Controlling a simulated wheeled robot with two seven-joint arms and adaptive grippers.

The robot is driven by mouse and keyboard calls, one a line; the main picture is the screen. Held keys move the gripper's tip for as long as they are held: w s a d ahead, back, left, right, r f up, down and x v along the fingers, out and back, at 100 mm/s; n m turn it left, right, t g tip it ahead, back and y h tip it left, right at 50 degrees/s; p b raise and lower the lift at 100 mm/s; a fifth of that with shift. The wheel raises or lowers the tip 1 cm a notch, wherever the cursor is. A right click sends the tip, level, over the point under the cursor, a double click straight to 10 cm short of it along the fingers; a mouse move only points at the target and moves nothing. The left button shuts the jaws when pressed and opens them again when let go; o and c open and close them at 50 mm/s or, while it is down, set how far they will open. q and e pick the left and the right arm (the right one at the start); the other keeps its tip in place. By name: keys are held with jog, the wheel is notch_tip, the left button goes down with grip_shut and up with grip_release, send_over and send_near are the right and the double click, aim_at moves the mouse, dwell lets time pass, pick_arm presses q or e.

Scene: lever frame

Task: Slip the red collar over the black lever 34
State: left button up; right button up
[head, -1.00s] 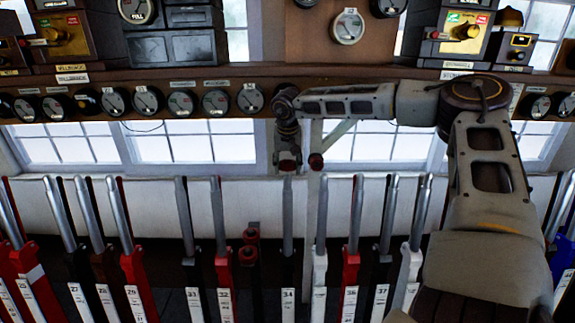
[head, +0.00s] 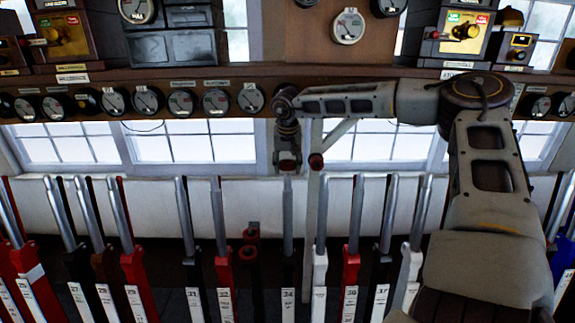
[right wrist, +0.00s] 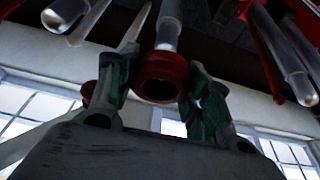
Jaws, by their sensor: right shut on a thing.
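My right gripper (head: 288,165) points down above the lever frame and is shut on the red collar. In the right wrist view the collar (right wrist: 160,76) sits between the two dark green finger pads, its dark hole facing the camera. The black lever 34 (head: 288,245), with a bright steel handle, stands upright directly below the gripper. In the right wrist view the handle (right wrist: 168,30) lines up with the far side of the collar. No steel shows through the hole, and I cannot tell whether the tip is just inside. My left gripper is not in view.
A white lever (head: 320,265) stands close on the right, with red lever 32 (head: 223,265) further left. A red round part (head: 316,161) is beside my gripper. The instrument shelf (head: 190,82) runs behind.

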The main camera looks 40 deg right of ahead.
aim_at(288, 167)
jog(key=shift+s+a+f+b, duration=0.1)
jog(key=shift+s+f+b, duration=0.05)
jog(key=shift+f+b, duration=0.7)
jog(key=shift+s+a+f+b, duration=0.15)
jog(key=shift+f+b, duration=0.45)
jog(key=shift+f, duration=0.55)
jog(key=shift+s+a+f+b, duration=0.1)
jog(key=shift+f+b, duration=0.6)
jog(key=shift+f, duration=0.3)
dwell(0.4)
jog(key=o, duration=1)
jog(key=shift+o, duration=0.2)
jog(key=shift+o, duration=0.9)
jog(key=shift+r, duration=0.1)
jog(key=shift+p+v, duration=2.4)
jog(key=shift+v, duration=1.95)
jog(key=shift+r, duration=0.1)
